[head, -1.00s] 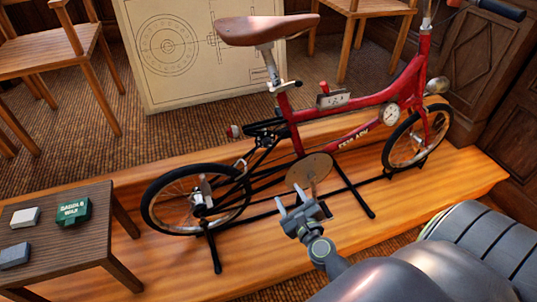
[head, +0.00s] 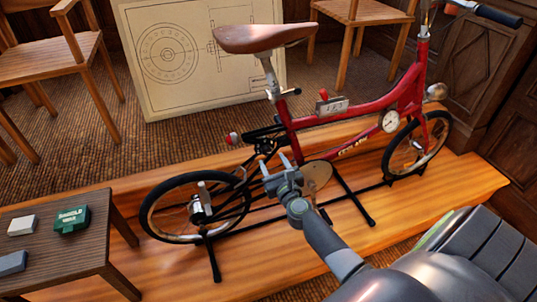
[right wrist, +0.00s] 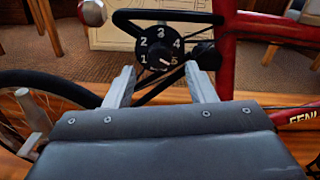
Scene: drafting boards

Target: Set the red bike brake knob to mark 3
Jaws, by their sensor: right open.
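The red bike (head: 375,102) stands upright on a wooden platform. Its round black knob dial (right wrist: 160,45) has white numerals 1 to 5 in the right wrist view, with 3 at the top. A small light mark near its middle seems to point lower right, close to 5; the exact setting is hard to tell. In the head view the dial area (head: 265,145) is small and dark behind the seat tube. My right gripper (head: 277,166) is open and empty, just below and in front of the dial. Its fingers (right wrist: 157,74) are apart below the dial, not visibly touching it. My left gripper is out of view.
The brown saddle (head: 264,34) is above, and the chain disc (head: 318,176) and rear wheel (head: 165,220) are close by. A drawing board (head: 205,90) leans behind.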

